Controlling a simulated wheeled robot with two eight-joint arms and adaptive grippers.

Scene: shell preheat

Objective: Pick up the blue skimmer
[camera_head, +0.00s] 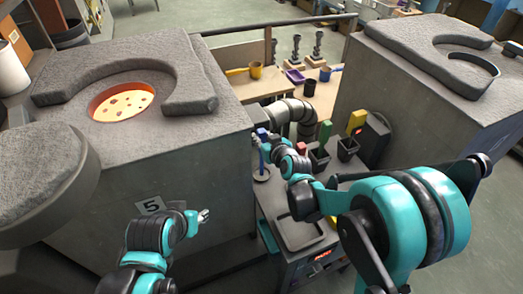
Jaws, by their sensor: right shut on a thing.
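The blue skimmer (262,152) stands upright as a thin blue shape above a small round dark base (261,175), at the left end of a dark bench between the two furnaces. My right gripper (256,138) reaches in from the right and is shut on its upper part. The gripper and arm hide some of the skimmer, and I cannot tell whether its lower end touches the base. My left gripper (204,215) is low in front of the left furnace, away from the skimmer. Its fingers are too small to tell open from shut.
The left furnace (215,125) has a glowing round opening (122,101). The right furnace (400,85) stands opposite. The bench holds black bins (347,149) with green and yellow-handled things and a dark tray (298,232). A wooden table (258,87) with cups is behind.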

